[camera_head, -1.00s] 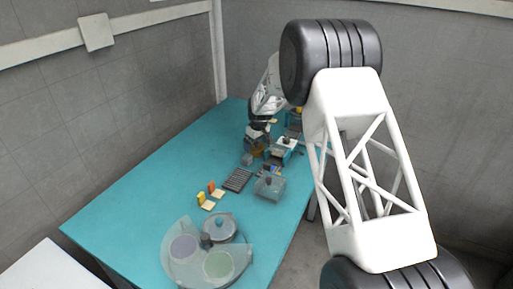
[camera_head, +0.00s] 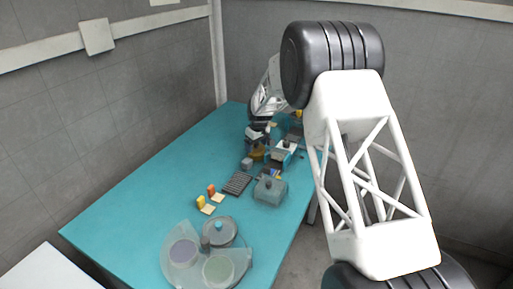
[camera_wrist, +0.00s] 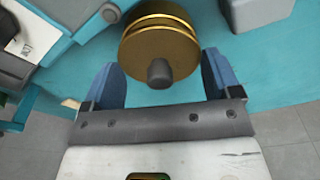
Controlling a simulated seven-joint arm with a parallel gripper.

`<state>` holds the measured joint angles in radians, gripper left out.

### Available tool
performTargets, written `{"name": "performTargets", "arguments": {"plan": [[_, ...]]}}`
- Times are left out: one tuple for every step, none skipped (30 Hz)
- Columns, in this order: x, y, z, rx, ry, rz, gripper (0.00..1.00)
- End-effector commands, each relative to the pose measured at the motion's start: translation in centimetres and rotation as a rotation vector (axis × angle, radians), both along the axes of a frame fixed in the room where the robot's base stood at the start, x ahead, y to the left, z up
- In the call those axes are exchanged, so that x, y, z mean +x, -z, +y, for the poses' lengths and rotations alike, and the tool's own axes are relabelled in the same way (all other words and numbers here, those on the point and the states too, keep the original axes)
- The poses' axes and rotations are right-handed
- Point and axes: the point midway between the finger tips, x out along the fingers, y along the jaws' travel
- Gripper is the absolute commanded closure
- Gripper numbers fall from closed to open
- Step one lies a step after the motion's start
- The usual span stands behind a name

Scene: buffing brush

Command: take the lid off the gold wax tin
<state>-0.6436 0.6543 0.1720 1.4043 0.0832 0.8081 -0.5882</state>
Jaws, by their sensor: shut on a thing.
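The gold wax tin (camera_wrist: 158,20) is round, with a dark knob (camera_wrist: 160,72) on its lid (camera_wrist: 150,45). In the wrist view it is at the top centre, and a dark groove runs between two gold layers. Whether the lid is clear of the tin is hard to tell. In the head view the gold tin (camera_head: 257,154) is small and partly hidden under my gripper at the table's far end.
The teal table (camera_head: 150,215) also bears a grey ribbed mat (camera_head: 237,182), a transparent box (camera_head: 270,190), yellow and orange pieces (camera_head: 206,198) and a round tray with discs (camera_head: 235,255). A white-and-teal device (camera_head: 284,153) stands close right of the tin. The table's left side is bare.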

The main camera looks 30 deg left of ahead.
Motion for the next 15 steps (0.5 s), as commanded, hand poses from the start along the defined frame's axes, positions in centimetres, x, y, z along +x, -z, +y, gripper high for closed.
{"name": "performTargets", "arguments": {"plan": [[0.0, -0.7, 0.0, 0.001, 0.000, -0.002, 0.39], [0.0, -1.1, 0.0, 0.001, 0.000, -0.002, 0.39], [0.0, -1.7, 0.0, 0.001, 0.000, -0.002, 0.39], [0.0, -2.1, 0.0, 0.001, 0.000, -0.002, 0.39], [0.0, -2.5, 0.0, 0.001, 0.000, -0.002, 0.39], [0.0, -3.1, 0.0, 0.001, -0.001, -0.002, 0.39], [0.0, -3.5, 0.0, 0.001, -0.001, -0.002, 0.39], [0.0, -4.0, 0.0, 0.001, -0.001, -0.002, 0.39], [0.0, -4.7, 0.0, 0.002, -0.001, -0.001, 0.39], [0.0, -5.1, 0.0, 0.002, -0.001, -0.001, 0.39], [0.0, -5.6, 0.0, 0.003, -0.001, -0.001, 0.39], [0.0, -6.1, 0.0, 0.002, -0.001, -0.001, 0.39], [0.0, -6.5, 0.0, 0.002, -0.001, -0.001, 0.39], [0.0, -6.8, 0.0, 0.001, -0.001, 0.000, 0.39], [0.0, -7.2, 0.0, 0.000, -0.001, 0.001, 0.39]]}}
